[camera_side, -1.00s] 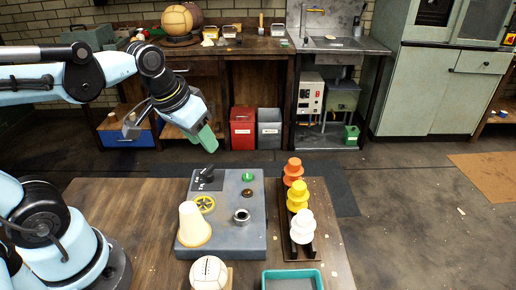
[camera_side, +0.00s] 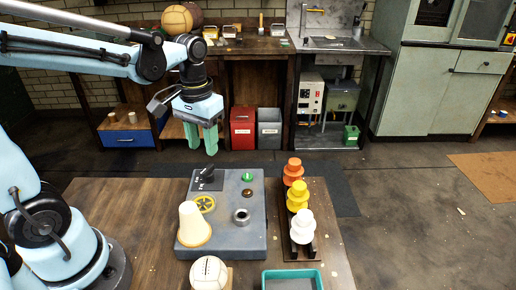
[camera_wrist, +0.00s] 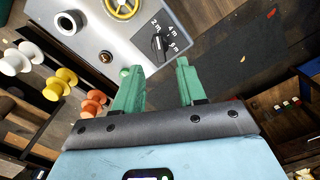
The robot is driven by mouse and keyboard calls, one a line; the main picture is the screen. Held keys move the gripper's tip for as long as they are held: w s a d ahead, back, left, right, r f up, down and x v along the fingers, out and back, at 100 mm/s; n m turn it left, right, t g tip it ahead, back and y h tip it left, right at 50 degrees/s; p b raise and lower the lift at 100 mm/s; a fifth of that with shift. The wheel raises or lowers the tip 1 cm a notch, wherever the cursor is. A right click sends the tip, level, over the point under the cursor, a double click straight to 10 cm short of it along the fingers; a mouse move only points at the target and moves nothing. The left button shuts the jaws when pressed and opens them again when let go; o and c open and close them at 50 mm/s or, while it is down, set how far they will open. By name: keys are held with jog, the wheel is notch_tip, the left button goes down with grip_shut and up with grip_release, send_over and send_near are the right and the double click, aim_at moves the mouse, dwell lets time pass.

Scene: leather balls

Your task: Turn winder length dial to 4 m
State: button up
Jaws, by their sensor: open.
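The winder is a grey box (camera_side: 255,215) on the wooden table. Its black length dial (camera_side: 206,173) sits at the back left of the top. In the wrist view the dial (camera_wrist: 159,44) stands beside the marks 2 m, 4 m and one that looks like 9 m or 6 m; I cannot tell for sure which mark it points to. My gripper (camera_side: 203,146) points down above and behind the dial, apart from it. Its green fingers are open and empty. They also show in the wrist view (camera_wrist: 157,75), with the dial beyond their tips.
The winder top also carries a cream cone (camera_side: 194,225), a yellow handwheel (camera_side: 204,204), a green button (camera_side: 247,176) and a metal ring (camera_side: 241,216). Orange, yellow (camera_side: 298,197) and white (camera_side: 302,227) spools stand on a dark rack to the right. A stitched ball (camera_side: 208,272) and teal tray (camera_side: 292,279) are in front.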

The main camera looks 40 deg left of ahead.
aim_at(206, 168)
jog(key=shift+f, duration=3.2)
grip_shut()
